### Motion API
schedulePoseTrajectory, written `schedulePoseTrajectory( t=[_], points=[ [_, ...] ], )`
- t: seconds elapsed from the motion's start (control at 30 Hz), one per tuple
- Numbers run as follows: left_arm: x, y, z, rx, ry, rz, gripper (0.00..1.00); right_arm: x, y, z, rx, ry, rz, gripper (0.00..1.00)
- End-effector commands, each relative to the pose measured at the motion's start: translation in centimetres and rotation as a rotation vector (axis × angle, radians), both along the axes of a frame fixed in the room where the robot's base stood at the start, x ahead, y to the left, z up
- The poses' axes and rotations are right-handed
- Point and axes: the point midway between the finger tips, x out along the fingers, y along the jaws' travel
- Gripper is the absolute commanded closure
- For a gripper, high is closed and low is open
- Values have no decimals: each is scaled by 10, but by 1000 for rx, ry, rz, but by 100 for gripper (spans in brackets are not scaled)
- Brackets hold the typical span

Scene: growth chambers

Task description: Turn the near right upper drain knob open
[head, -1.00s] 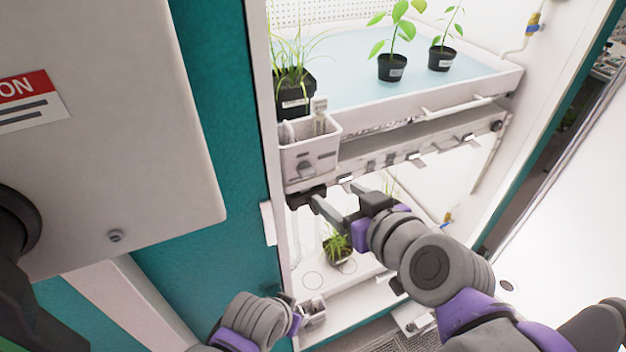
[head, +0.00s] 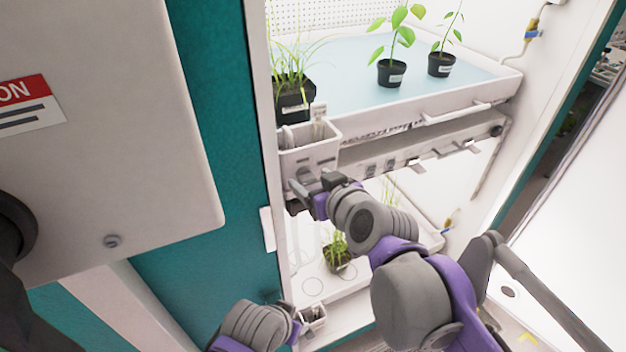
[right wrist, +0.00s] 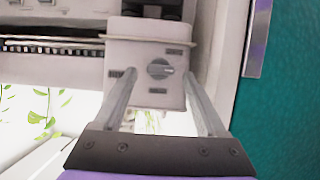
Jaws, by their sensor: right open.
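The drain knob (right wrist: 158,68) is a round grey dial on the front of a white box (right wrist: 145,50). Its pointer lies roughly sideways, toward the right in the right wrist view. In the head view the same box (head: 318,155) hangs at the near left corner of the upper tray, with the knob partly hidden behind my gripper. My right gripper (right wrist: 160,76) is open, its two fingers to either side of the knob and apart from it. In the head view my right gripper (head: 309,182) is just below the box front. My left gripper (head: 293,318) is low; its fingers are unclear.
The upper tray (head: 462,103) holds several potted plants. A lower shelf (head: 312,287) carries a grassy pot (head: 337,255). The teal cabinet wall (head: 222,90) and white door frame (head: 262,150) stand close on the left.

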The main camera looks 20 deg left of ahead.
Motion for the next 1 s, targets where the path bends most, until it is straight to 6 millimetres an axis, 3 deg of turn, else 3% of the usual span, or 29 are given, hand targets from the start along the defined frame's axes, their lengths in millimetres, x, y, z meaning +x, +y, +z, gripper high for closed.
schedulePoseTrajectory(
  t=[0.13, 0.53, 1.0],
  points=[
    [0, 0, 0, 0, 0, 0, 50, 0, 0, 0, 0, 0, 0, 26],
    [0, 0, 0, 0, 0, 0, 50, 0, 0, 0, 0, 0, 0, 98],
    [2, 0, 7, 0, -4, 0, 50, 2, -2, 1, 50, 59, -2, 100]
  ],
)
